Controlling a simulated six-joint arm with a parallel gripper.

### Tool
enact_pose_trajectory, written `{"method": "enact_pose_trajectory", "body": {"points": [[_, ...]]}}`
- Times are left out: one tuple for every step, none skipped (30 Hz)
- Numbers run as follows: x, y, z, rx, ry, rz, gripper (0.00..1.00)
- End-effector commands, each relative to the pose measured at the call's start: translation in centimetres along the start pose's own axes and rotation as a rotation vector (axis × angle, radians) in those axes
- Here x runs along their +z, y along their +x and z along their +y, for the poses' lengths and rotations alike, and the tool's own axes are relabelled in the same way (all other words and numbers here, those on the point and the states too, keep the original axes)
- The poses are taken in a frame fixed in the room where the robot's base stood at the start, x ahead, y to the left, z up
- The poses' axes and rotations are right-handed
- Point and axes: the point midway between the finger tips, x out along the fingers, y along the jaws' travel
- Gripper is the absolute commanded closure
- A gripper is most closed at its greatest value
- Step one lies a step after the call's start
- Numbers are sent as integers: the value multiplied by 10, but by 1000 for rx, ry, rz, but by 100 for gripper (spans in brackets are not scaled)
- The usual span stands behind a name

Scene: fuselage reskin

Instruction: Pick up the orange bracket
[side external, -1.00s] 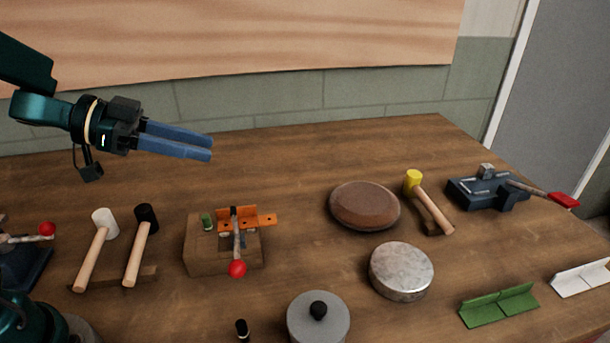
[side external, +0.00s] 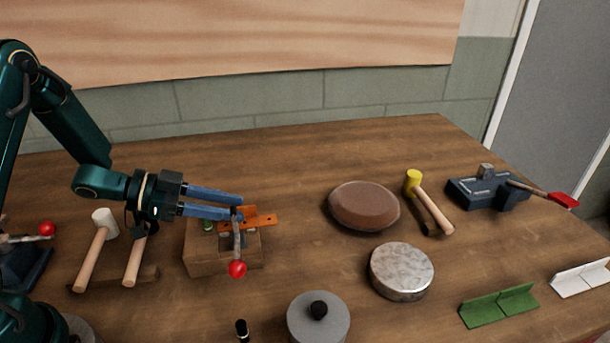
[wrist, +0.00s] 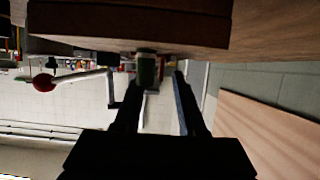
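The orange bracket (side external: 262,221) sits on a wooden block (side external: 208,264) in the side view, partly behind a clamp lever with a red ball (side external: 237,269). My gripper (side external: 241,207) reaches over the block from the left, fingers apart, its tips near the bracket's upright part. I cannot tell whether they touch it. A green cylinder (side external: 208,225) stands on the block below the fingers. In the wrist view my gripper (wrist: 158,78) is open, with the green cylinder (wrist: 147,68) appearing between the fingers. The bracket is not clearly visible there.
Two mallets lie left of the block, the white-headed one (side external: 92,250) farther left. A brown oval pad (side external: 363,206), a yellow-headed hammer (side external: 430,204) and a round metal block (side external: 401,271) lie to the right. A grey lidded disc (side external: 318,318) is in front.

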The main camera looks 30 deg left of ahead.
Motion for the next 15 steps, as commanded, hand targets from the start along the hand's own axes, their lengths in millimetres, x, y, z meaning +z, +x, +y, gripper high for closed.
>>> {"method": "enact_pose_trajectory", "body": {"points": [[0, 6, 1, 4, 1, -1, 60], [0, 9, 1, 3, 0, -1, 60], [0, 12, 1, 3, 1, -1, 60], [0, 14, 1, 3, 0, -1, 60], [0, 15, 1, 2, 0, 0, 60], [0, 16, 0, 1, -1, 0, 60], [0, 17, 0, 1, -1, 0, 60], [0, 17, 0, 1, -1, 0, 60], [0, 17, 0, 0, -1, 0, 60], [0, 17, 0, 0, -1, 0, 60], [0, 17, 0, 0, -1, 0, 60], [0, 17, 0, 0, -1, 0, 60], [0, 17, 0, 0, -1, 0, 60], [0, 17, 0, 0, -1, 0, 68], [0, 17, 0, 0, -1, 0, 83]]}}
